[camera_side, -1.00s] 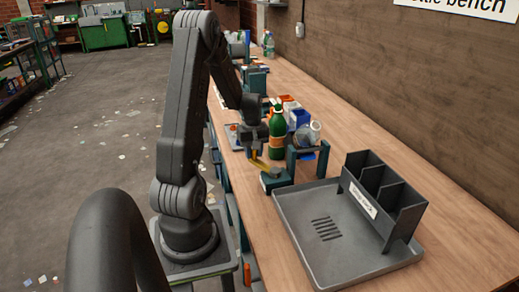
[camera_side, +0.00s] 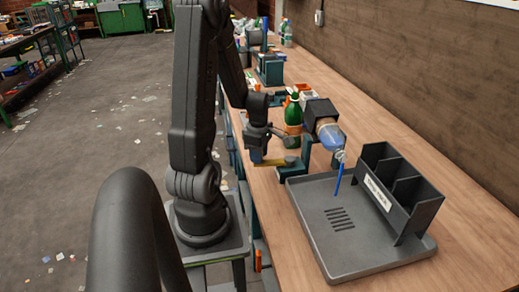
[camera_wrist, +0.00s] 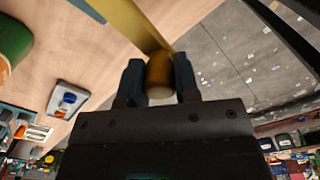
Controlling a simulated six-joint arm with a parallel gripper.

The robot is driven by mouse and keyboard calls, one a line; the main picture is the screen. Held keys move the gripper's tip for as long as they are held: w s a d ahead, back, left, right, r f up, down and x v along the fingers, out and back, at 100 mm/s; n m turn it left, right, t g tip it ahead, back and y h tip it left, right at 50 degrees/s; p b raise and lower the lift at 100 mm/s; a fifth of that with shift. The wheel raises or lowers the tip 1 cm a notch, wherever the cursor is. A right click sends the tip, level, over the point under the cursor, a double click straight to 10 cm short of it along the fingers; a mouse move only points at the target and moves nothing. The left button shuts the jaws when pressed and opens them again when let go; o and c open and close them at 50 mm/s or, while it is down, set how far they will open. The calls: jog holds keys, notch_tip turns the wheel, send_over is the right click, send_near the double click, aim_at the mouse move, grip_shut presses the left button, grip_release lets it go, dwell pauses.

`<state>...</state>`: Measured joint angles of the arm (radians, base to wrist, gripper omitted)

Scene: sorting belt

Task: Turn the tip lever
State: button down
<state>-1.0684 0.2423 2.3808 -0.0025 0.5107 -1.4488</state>
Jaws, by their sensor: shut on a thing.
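The yellow tip lever (camera_side: 272,162) lies roughly level beside the stand in the side view. In the wrist view, the lever (camera_wrist: 138,22) ends in a round brownish knob (camera_wrist: 159,80) between the two dark fingers. My gripper (camera_wrist: 159,88) is shut on that knob. In the side view my gripper (camera_side: 257,150) is at the lever's left end, and its fingertips are hard to make out. A clear bottle (camera_side: 330,132) in a dark holder (camera_side: 320,112) is tilted mouth-down to the right. Blue liquid (camera_side: 339,180) runs from its mouth towards the tray.
A grey tray (camera_side: 345,262) with a slotted drain stands in front of the bottle, with a dark divided bin (camera_side: 400,188) at its right edge. A green bottle (camera_side: 293,116) stands behind the stand. The bench (camera_side: 470,222) is clear to the right.

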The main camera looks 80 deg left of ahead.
jog(key=shift+d+n, duration=1.1)
jog(key=shift+n, duration=0.2)
jog(key=c, duration=0.8)
grip_release()
jog(key=shift+c, duration=0.2)
notch_tip(320, 180, up, 14)
jog(key=shift+d, duration=0.1)
